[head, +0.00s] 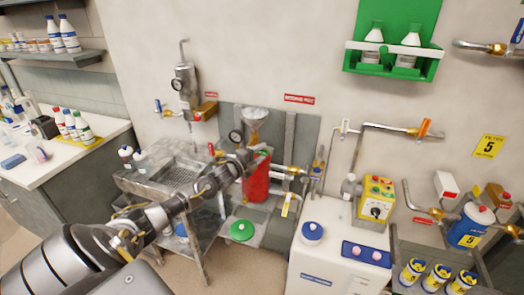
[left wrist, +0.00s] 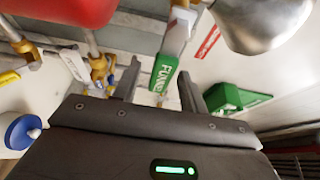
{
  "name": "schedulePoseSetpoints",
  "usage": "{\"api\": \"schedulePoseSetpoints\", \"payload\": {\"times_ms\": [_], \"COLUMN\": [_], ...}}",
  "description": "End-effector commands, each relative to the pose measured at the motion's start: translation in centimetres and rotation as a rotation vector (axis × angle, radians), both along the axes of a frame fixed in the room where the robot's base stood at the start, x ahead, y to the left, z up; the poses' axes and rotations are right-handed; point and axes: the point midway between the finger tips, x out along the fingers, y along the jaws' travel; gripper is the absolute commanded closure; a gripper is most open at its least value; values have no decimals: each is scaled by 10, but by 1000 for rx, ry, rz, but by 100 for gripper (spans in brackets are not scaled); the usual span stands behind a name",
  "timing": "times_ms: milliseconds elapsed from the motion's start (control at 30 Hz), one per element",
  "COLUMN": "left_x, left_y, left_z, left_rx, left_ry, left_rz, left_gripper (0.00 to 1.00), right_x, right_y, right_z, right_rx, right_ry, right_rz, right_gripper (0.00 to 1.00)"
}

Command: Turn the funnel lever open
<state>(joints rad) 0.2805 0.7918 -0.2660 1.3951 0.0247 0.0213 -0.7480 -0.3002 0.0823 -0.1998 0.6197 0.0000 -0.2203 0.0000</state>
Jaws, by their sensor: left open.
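The funnel lever (left wrist: 164,72) has a green grip lettered "FUNNEL" and shows in the left wrist view. My left gripper (left wrist: 160,80) is open, and the green grip appears between its two fingers. I cannot tell whether it lies inside the jaws or just beyond them; no finger visibly touches it. In the head view my left gripper (head: 240,158) is beside the red vessel (head: 257,180), below the metal funnel (head: 254,115). My wrist and gripper hide most of the lever there. My right gripper is not in view.
A pressure gauge (head: 236,136) sits close above my left gripper. Brass valves and a yellow lever (head: 286,204) are to its right. A metal sink stand (head: 175,172) is at left, and a white cabinet (head: 335,250) is at right.

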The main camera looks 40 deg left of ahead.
Motion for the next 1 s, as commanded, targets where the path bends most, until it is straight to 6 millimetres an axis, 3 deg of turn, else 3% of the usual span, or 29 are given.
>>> {"api": "schedulePoseSetpoints", "payload": {"times_ms": [167, 467, 767, 1000], "left_x": [11, 12, 12, 11], "left_y": [-1, -1, -1, -1], "left_z": [1, 0, 0, 0], "left_rx": [0, 1, 0, 0], "left_ry": [0, 0, 1, 1], "left_rz": [0, -1, -1, 0], "left_gripper": [57, 59, 98, 100], "right_x": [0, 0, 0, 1], "right_y": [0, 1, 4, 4], "right_z": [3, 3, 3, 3], "right_rx": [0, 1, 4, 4], "right_ry": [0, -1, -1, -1], "right_rz": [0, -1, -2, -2], "right_gripper": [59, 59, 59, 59]}}
